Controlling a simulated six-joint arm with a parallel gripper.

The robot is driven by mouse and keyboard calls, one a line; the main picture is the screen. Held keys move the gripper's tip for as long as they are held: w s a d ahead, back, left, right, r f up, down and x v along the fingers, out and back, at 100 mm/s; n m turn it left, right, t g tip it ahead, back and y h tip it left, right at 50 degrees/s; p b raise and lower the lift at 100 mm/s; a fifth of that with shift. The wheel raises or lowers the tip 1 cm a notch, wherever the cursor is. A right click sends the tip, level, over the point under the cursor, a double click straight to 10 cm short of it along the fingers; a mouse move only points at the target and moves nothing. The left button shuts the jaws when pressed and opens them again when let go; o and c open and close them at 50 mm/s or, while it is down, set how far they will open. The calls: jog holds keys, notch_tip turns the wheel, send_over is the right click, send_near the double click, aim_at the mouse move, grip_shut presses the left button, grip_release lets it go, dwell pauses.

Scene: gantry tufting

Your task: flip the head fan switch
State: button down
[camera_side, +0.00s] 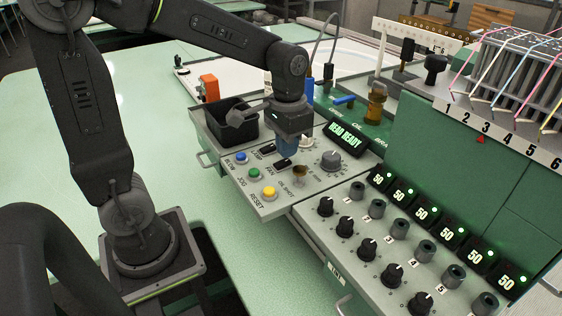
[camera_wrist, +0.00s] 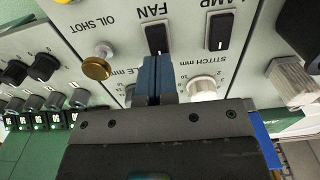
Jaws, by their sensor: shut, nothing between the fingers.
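The fan switch (camera_wrist: 156,36) is a black rocker in a pale panel, with the FAN label beside it in the wrist view. In the side view the fan switch (camera_side: 281,165) sits just below my gripper (camera_side: 287,154). My gripper's blue fingers (camera_wrist: 158,58) are shut together with nothing between them. Their tips are right at one end of the rocker and overlap that end in the wrist view. I cannot tell whether they touch it. Which way the rocker is tilted is not clear.
The lamp switch (camera_wrist: 217,32) is a similar black rocker close beside. A brass oil shot button (camera_wrist: 97,68) and a white stitch knob (camera_wrist: 202,88) are near. Blue, green and yellow buttons (camera_side: 270,192) line the panel's front. A black bin (camera_side: 231,121) and HEAD READY display (camera_side: 345,139) stand close.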

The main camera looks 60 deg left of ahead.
aim_at(286, 161)
jog(key=shift+f, duration=0.9)
dwell(0.3)
jog(key=shift+r, duration=3.55)
jog(key=s+d+t, duration=0.2)
jog(key=s+t, duration=0.3)
jog(key=s, duration=0.6)
jog(key=shift+s+d+t, duration=0.15)
jog(key=shift+d+t, duration=0.1)
jog(key=shift+t, duration=0.05)
